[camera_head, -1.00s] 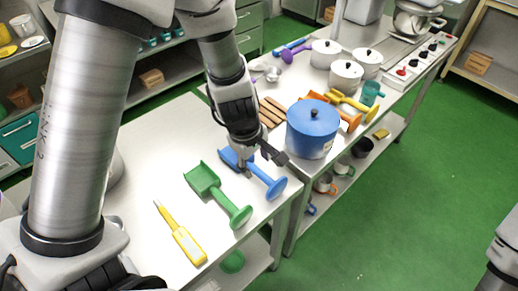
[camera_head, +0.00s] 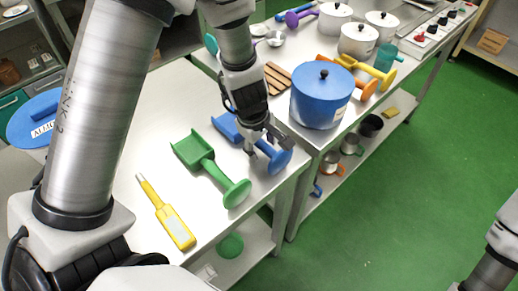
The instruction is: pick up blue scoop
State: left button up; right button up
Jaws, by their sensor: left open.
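The blue scoop (camera_head: 226,126) lies on the white table near its right edge. Its pan points to the back left and its round handle end (camera_head: 281,161) to the front right. My left gripper (camera_head: 263,147) is open over the scoop's handle and hides its middle part. I cannot tell whether the fingers touch the handle. My right arm shows at the lower right edge, but its gripper is out of view.
A green scoop (camera_head: 213,167) and a yellow tool (camera_head: 168,215) lie left of the blue scoop. A blue lidded pot (camera_head: 320,98) stands close behind to the right. Wooden slats (camera_head: 276,78) lie behind the gripper. Green floor is free at the right.

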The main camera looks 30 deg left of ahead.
pick_arm(q)
jog(key=shift+w, duration=0.1)
jog(key=shift+r, duration=0.15)
grip_shut()
notch_tip(320, 180, up, 15)
jog(key=p, duration=1.2)
jog(key=shift+s+p, duration=0.2)
jog(key=shift+p, duration=0.2)
